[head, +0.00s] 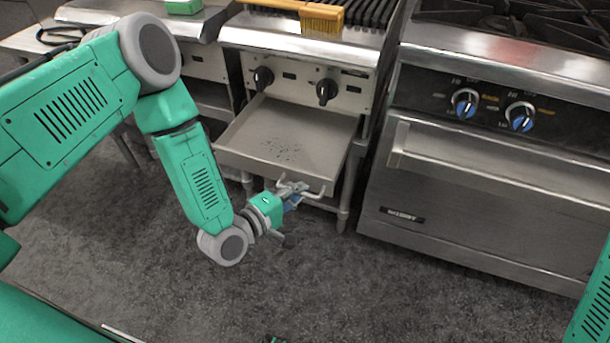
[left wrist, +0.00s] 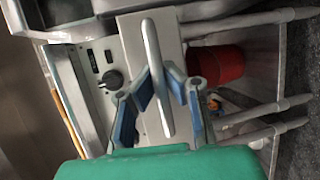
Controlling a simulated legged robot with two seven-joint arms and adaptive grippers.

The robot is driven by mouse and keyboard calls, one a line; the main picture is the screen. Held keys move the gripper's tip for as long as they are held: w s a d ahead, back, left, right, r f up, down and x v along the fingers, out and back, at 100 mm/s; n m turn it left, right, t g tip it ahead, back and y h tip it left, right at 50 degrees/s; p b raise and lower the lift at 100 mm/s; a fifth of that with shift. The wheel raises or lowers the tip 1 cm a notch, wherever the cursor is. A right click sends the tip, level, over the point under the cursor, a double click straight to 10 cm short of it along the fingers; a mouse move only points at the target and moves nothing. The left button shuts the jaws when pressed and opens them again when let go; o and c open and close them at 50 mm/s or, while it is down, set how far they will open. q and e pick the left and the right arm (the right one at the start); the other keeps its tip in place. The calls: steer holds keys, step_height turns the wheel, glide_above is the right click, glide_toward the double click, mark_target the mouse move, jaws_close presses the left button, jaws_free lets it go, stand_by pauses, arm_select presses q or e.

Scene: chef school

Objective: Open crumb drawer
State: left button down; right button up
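The crumb drawer (head: 295,135) is a flat metal tray under the griddle's knob panel. It stands pulled out, with dark crumbs on its floor. Its front face (left wrist: 135,40) carries a pale bar handle (left wrist: 152,50); the handle also shows in the head view (head: 318,191). My left gripper (head: 292,193) is at this handle. In the left wrist view, the blue-padded fingers of the left gripper (left wrist: 160,85) lie on either side of the bar, close to it. Whether they press on it is unclear.
Two black knobs (head: 327,91) sit above the drawer. An oven (head: 495,190) with blue knobs stands at right. A wooden brush (head: 310,12) lies on the grill above. A red container (left wrist: 215,65) shows under the unit. The dark floor in front is clear.

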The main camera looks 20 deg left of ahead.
arm_select(q)
steer(key=shift+s+a+f, duration=0.1)
steer(key=shift+s+f, duration=0.05)
steer(key=shift+s, duration=0.55)
steer(key=c, duration=1.6)
jaws_free()
steer(key=v, duration=1.2)
steer(key=shift+w, duration=0.1)
